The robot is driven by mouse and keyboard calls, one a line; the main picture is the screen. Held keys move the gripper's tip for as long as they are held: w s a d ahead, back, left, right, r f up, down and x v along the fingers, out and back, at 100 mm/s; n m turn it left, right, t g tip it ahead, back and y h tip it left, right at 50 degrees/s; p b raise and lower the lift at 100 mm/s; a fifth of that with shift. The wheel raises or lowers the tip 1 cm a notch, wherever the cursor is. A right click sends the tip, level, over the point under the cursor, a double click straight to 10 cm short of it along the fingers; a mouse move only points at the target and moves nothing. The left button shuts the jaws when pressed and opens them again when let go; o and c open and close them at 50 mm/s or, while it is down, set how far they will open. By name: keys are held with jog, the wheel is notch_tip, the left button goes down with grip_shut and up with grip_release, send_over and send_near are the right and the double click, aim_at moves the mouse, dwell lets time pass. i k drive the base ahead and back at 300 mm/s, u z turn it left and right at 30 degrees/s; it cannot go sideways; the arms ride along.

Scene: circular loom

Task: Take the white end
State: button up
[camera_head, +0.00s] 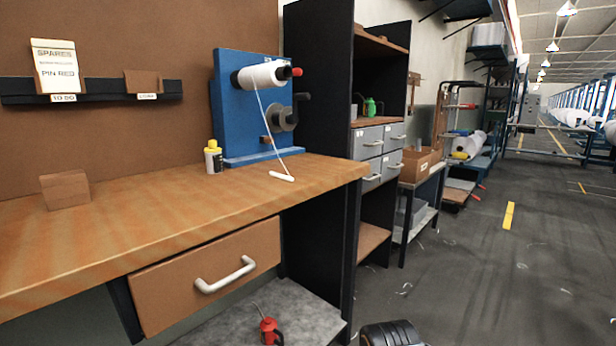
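The white end (281,177) is a small white rod lying on the wooden bench top near its right part. A thin white thread (267,124) runs from it up to a white spool (262,75) on a blue stand (229,105). The spool sits on a dark holder with a red tip. No gripper fingers show. A black rounded part (390,333), probably of my arm, shows at the bottom edge, below and to the right of the white end and well apart from it.
The wooden bench (150,215) has a drawer with a white handle (225,275). A yellow-and-black bottle (213,157) stands left of the stand, and a brown block (64,190) further left. A dark shelf unit (331,130) rises behind the bench's right end. The floor at right is open.

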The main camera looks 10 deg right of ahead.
aim_at(272, 175)
jog(key=z, duration=1)
jog(key=i, duration=0.85)
jog(key=u, duration=0.7)
